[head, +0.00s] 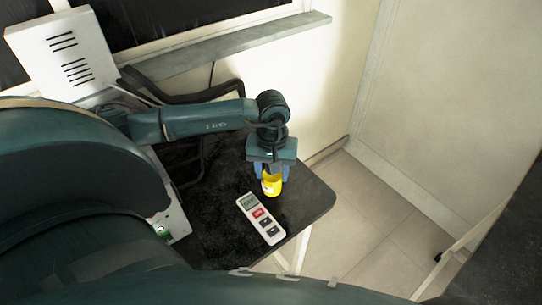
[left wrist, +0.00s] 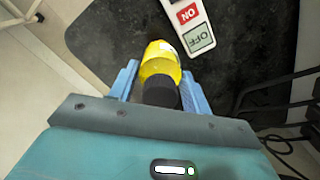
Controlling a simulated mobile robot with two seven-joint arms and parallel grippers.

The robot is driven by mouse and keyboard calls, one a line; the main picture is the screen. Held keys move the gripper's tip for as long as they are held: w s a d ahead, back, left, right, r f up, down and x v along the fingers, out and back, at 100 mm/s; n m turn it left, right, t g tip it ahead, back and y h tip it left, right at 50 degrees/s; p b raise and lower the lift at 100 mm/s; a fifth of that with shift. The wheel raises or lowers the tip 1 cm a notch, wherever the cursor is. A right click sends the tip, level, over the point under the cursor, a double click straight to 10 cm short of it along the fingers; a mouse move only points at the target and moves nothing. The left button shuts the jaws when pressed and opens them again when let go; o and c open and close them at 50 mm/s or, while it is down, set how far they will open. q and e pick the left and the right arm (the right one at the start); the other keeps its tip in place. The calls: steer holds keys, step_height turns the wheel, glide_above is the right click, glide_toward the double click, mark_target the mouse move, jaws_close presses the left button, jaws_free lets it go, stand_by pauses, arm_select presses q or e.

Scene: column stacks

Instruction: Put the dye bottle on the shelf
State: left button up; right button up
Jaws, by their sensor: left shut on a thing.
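The dye bottle (head: 271,185) is yellow and sits between the fingers of my left gripper (head: 271,172) over the right part of the black table (head: 225,240). In the left wrist view the bottle (left wrist: 160,62) shows a yellow body and a black cap, with a blue finger on each side. My left gripper (left wrist: 160,88) is shut on it, with the cap toward the palm. I cannot tell whether the bottle's base touches the table. A pale ledge (head: 235,45) runs along the wall below the window; I cannot tell if it is the shelf. My right gripper is not in view.
A white remote-like device (head: 260,218) with a display and buttons lies on the table close to the bottle. It also shows in the left wrist view (left wrist: 190,22). A white slotted box (head: 65,52) stands at the upper left. Tiled floor (head: 350,210) is clear right of the table.

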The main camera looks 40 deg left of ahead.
mark_target(272, 180)
arm_select(q)
steer(key=shift+f, duration=1.95)
steer(key=o, duration=0.6)
steer(key=shift+f, duration=0.1)
steer(key=o, duration=0.5)
